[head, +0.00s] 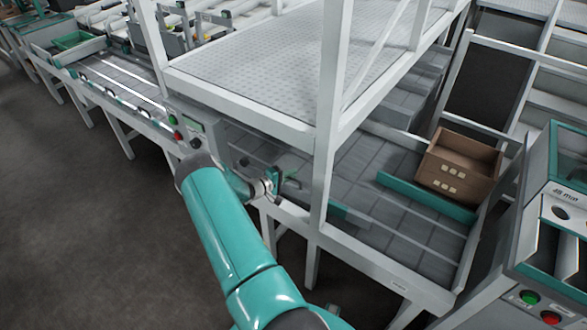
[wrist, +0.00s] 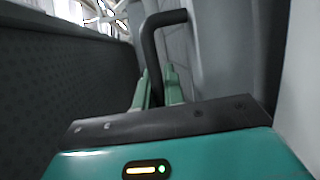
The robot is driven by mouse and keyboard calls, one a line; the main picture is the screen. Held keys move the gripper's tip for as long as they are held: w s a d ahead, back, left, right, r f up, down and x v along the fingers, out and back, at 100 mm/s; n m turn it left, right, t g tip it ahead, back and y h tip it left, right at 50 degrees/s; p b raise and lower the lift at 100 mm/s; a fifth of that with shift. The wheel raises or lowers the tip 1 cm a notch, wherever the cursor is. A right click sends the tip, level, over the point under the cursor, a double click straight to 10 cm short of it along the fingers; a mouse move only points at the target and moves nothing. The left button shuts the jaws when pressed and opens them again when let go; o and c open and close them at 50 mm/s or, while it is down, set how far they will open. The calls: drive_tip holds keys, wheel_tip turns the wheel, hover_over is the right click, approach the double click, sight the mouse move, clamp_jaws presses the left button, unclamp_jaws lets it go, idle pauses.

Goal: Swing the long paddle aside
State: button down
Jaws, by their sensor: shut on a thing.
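My gripper (head: 274,183) is at the near side of the grey conveyor bed, just left of the white post. In the wrist view, its pale green fingers (wrist: 157,82) are shut on a dark bent handle (wrist: 150,45), which rises between them and turns right at the top. In the head view the handle is too small and covered to make out. A teal paddle (head: 348,212) lies low over the bed near my gripper, partly hidden by the post. Another long teal paddle (head: 425,195) slants across the bed farther right. Whether the handle joins either paddle cannot be seen.
A brown carton (head: 460,165) with pale labels stands behind the right paddle. A white post (head: 328,120) and raised platform (head: 270,60) stand close to my arm. A button panel (head: 190,125) is left of my gripper. The dark floor (head: 90,220) at left is clear.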

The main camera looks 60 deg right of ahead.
drive_tip(key=shift+w+a+m+g+y, duration=0.1)
drive_tip(key=shift+a+m+g+y, duration=0.6)
drive_tip(key=shift+a, duration=0.45)
drive_tip(key=shift+a+f, duration=0.1)
drive_tip(key=c, duration=1.8)
unclamp_jaws()
drive_tip(key=shift+a, duration=0.1)
drive_tip(key=shift+o, duration=0.2)
drive_tip(key=v, duration=1.3)
drive_tip(key=shift+w+a, duration=0.2)
drive_tip(key=shift+a, duration=0.05)
